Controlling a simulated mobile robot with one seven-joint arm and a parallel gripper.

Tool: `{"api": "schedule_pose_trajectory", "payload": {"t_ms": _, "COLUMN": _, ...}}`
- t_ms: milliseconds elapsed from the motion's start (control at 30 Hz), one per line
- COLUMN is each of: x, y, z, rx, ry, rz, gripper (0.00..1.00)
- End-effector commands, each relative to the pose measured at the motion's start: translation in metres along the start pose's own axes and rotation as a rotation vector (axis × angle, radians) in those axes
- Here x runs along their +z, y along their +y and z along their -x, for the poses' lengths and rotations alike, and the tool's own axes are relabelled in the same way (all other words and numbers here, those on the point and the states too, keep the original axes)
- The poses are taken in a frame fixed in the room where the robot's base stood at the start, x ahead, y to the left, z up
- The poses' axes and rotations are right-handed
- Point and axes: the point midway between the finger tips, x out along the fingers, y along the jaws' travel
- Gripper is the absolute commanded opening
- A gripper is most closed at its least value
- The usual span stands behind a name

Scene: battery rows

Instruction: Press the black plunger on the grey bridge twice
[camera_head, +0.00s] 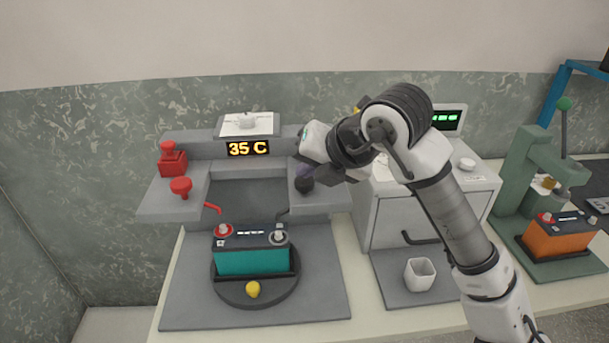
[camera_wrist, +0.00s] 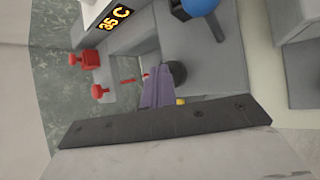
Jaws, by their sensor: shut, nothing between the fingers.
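The grey bridge (camera_head: 223,167) stands over a teal battery (camera_head: 252,262), with a lit "35 C" display (camera_head: 248,148). The black plunger (camera_head: 304,184) is a round dark knob on the bridge's right arm. It also shows in the wrist view (camera_wrist: 176,72). My gripper (camera_head: 303,172) is shut and empty, its fingertips just above the plunger in the head view. In the wrist view the purple fingers (camera_wrist: 158,88) end close beside the knob; I cannot tell whether they touch it. My arm hides part of the bridge's right side.
A red plunger (camera_head: 181,187) and a red block with a knob (camera_head: 172,160) are on the bridge's left arm. A white cabinet (camera_head: 395,216), white cup (camera_head: 420,274) and green press (camera_head: 524,165) stand to the right.

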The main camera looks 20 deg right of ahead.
Motion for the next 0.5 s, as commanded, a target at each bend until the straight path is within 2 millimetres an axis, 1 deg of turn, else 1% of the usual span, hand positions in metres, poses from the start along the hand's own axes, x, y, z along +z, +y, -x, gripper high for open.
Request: {"api": "schedule_pose_trajectory", "payload": {"t_ms": 500, "x": -0.0041, "y": -0.0036, "z": -0.0053, "rx": -0.001, "ry": 0.003, "rz": 0.0, "gripper": 0.0}}
